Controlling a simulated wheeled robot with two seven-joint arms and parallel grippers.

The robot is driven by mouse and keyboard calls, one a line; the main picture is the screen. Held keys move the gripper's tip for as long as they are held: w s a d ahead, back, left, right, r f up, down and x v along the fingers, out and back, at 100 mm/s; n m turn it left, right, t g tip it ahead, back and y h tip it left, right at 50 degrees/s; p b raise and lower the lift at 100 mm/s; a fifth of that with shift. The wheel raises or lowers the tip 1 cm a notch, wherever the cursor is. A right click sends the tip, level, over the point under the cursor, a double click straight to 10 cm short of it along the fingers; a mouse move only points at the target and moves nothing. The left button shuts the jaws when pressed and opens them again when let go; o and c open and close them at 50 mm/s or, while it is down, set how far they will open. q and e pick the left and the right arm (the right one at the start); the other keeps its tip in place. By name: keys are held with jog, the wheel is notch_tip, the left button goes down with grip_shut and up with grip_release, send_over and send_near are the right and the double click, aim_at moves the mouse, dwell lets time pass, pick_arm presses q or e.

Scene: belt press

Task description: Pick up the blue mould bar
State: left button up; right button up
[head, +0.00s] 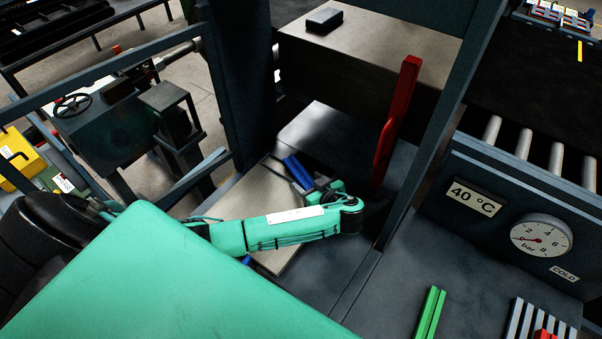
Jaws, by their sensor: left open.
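The blue mould bar (297,172) lies on a pale plate (252,197) inside the press frame, at the centre of the head view. It looks like two blue strips side by side, slanting away to the upper left. My left arm reaches in from the left, and its gripper (313,186) is at the bar's near right end. The jaws are open. The wrist hides part of them, and I cannot tell whether they touch the bar or straddle it. Another small blue piece (246,260) shows below my forearm, mostly hidden. My right gripper is not in view.
A red upright lever (395,125) stands just right of my wrist. Dark press posts (240,80) rise behind and to the right. Green bars (430,312) and grey bars (522,318) lie at the lower right, below a pressure gauge (541,239).

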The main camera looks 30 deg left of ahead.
pick_arm(q)
grip_shut()
jog(key=shift+r, duration=0.15)
jog(key=shift+r+b, duration=0.3)
jog(key=shift+r, duration=0.15)
notch_tip(320, 180, up, 19)
jog(key=b, duration=0.5)
